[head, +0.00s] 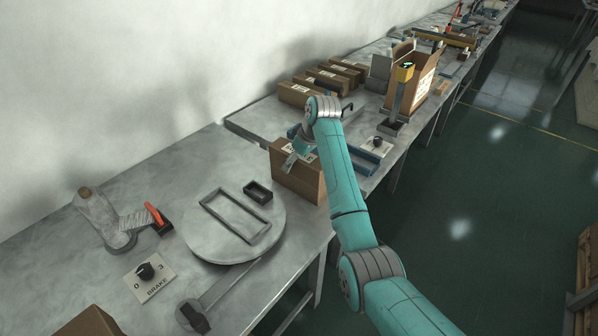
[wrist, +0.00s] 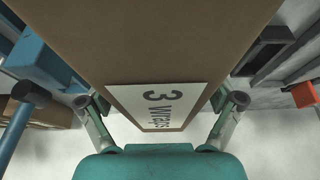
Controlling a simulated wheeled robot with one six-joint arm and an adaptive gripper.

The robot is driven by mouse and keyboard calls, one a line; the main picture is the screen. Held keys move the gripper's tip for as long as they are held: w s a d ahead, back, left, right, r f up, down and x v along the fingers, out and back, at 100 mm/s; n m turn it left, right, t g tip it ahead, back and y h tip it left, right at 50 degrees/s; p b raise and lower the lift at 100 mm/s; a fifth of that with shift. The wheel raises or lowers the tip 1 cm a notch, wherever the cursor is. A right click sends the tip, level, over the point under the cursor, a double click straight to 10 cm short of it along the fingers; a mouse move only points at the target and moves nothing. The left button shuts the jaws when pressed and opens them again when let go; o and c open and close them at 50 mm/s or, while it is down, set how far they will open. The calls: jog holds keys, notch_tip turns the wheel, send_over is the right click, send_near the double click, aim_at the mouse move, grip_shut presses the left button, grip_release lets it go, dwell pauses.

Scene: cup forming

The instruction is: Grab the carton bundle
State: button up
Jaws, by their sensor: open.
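A brown carton bundle (head: 300,180) stands on the metal bench, right of the turntable. It fills the middle of the wrist view (wrist: 160,45), with a white label reading "3 wraps" (wrist: 160,105). My gripper (head: 296,155) is at the top of this carton in the head view. In the wrist view my gripper (wrist: 162,118) is open, with one finger on each side of the carton's labelled end. Gaps show between the fingers and the carton, and I cannot make out contact. My wrist hides part of the carton in the head view.
A round turntable (head: 210,245) with a rectangular frame lies left of the carton. Several brown cartons (head: 300,94) stand in a row behind. An open box (head: 426,78) and a blue bar (head: 371,157) are to the right. A brake dial plate (head: 150,278) lies at the lower left.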

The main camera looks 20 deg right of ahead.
jog(key=shift+f, duration=0.2)
dwell(0.3)
grip_shut()
